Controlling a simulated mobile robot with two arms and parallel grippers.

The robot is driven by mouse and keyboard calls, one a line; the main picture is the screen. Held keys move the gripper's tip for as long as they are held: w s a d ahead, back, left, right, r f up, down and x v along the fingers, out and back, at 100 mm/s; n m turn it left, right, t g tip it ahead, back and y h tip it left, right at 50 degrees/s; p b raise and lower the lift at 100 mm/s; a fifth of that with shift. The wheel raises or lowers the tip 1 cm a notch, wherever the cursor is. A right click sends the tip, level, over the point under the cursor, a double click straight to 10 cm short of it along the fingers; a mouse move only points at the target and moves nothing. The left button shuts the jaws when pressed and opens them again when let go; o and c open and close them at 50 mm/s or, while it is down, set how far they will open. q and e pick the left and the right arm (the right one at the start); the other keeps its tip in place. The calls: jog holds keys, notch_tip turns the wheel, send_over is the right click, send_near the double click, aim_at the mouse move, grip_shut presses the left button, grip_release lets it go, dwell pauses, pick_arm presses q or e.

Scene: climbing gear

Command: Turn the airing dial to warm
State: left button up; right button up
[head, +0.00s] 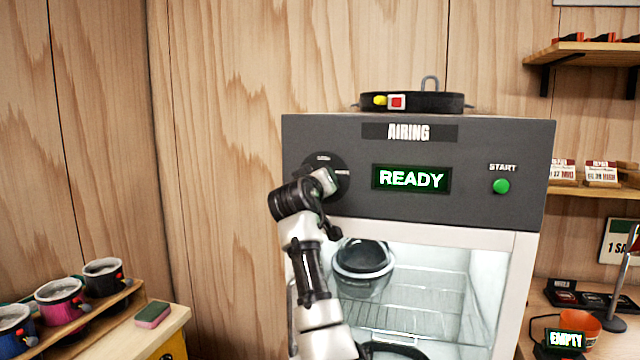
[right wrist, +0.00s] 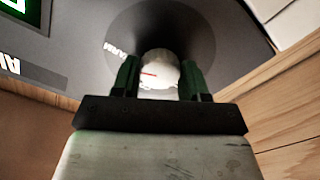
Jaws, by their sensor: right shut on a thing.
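The airing dial (head: 340,186) is a dark round plate at the left of the cabinet's grey front panel. Its small labels are hard to read in the head view. In the right wrist view the plate (right wrist: 198,30) carries a label, seemingly "WARM", at its left. My right gripper (head: 326,182) is at the dial and hides part of it. In the right wrist view its fingers (right wrist: 158,80) are closed on the pale round knob (right wrist: 160,62). A short red line on the knob lies nearly level in that view; its exact setting is unclear. My left gripper is out of view.
The airing cabinet's display (head: 411,179) reads READY, with a green START button (head: 501,186) to its right.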

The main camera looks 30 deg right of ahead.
jog(key=shift+f, duration=0.25)
jog(key=o, duration=0.8)
jog(key=shift+c, duration=0.2)
jog(key=shift+o, duration=0.9)
jog(key=shift+r, duration=0.15)
jog(key=b+v, duration=0.3)
jog(key=v, duration=0.8)
jog(key=shift+d, duration=0.1)
